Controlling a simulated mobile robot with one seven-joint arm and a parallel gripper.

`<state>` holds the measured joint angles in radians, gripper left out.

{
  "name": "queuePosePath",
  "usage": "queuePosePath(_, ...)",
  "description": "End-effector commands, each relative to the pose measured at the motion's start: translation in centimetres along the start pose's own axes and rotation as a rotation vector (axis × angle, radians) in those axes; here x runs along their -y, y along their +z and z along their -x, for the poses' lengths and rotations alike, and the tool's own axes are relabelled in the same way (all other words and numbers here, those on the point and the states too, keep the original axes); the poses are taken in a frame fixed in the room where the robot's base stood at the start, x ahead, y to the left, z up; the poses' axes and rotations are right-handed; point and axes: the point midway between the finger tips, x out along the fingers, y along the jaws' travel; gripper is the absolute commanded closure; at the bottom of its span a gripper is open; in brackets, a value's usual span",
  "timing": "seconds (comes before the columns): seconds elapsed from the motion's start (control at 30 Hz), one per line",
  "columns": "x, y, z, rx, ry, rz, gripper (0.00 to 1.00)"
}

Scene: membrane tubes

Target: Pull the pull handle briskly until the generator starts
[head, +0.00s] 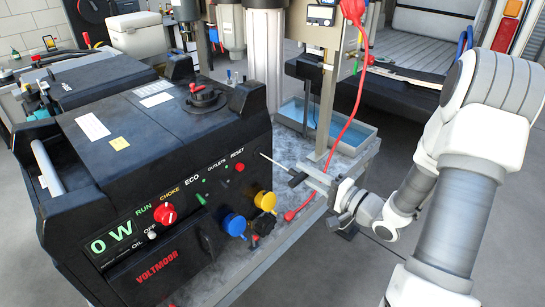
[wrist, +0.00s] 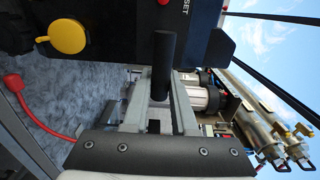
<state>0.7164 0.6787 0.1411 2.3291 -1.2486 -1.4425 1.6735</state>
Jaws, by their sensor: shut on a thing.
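The black generator (head: 150,160) stands on the grey bench, its front panel facing right and toward me. Its display (head: 112,241) reads 0 W in green. The black pull handle (head: 298,180) is apart from the panel, with a thin pale cord (head: 272,161) running from it to the panel's right part. My gripper (head: 312,179) is shut on the pull handle. In the wrist view the handle (wrist: 163,58) stands as a dark bar between my fingertips (wrist: 160,95). The red choke knob (head: 165,213) is on the panel.
Yellow (head: 265,201) and blue (head: 234,224) caps stick out of the panel below the handle. A red cable (head: 350,120) hangs behind my gripper, its end (head: 290,214) on the bench. A metal post and a blue tray (head: 300,115) stand behind. The floor at right is open.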

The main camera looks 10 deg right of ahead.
Motion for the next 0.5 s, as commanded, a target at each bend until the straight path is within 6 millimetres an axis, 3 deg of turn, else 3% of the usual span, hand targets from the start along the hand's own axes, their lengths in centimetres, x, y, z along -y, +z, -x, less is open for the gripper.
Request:
queuePosePath(0.3,0.0,-0.2,-6.4,-0.003,0.0,0.0,1.0)
queuePosePath(0.5,-0.1,-0.2,-9.6,-0.005,0.001,0.0,1.0)
